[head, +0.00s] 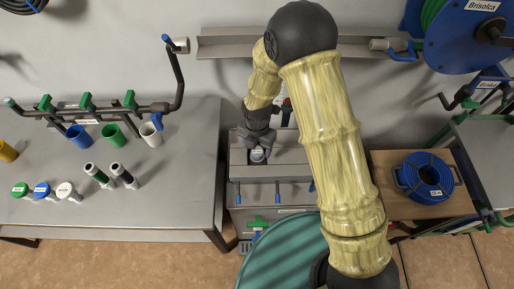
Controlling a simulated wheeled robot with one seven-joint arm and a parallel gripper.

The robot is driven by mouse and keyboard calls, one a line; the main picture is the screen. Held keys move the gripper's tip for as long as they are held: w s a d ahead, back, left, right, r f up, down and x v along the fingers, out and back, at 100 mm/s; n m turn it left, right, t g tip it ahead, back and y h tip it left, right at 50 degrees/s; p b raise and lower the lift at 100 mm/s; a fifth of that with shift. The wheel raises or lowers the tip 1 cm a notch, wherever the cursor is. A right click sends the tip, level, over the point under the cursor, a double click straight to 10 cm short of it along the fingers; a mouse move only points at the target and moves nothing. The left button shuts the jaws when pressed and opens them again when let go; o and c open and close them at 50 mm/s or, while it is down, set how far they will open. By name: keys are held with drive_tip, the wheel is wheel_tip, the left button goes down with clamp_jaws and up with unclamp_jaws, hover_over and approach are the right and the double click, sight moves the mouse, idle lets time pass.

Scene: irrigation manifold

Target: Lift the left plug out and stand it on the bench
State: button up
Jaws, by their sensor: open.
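My gripper (257,149) points down over the grey unit (240,170) in the middle. Its jaws are open around or just above a small round light-topped piece with a dark body, which looks like a plug (258,155). I cannot tell whether the fingers touch it, and its lower part is hidden. A dark upright piece with a red part (287,108) shows behind, partly covered by my arm. The grey bench (150,210) is at the left.
The bench's front right is clear. A blue hose coil (428,175) sits at right.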

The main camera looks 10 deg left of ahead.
sight(257, 152)
drive_tip(key=shift+f, duration=1.15)
drive_tip(key=c, duration=1.2)
drive_tip(key=shift+r, duration=0.1)
drive_tip(key=shift+r+p, duration=2.3)
drive_tip(key=shift+r, duration=0.7)
drive_tip(key=shift+r+p, duration=1.1)
drive_tip(key=shift+r, duration=0.35)
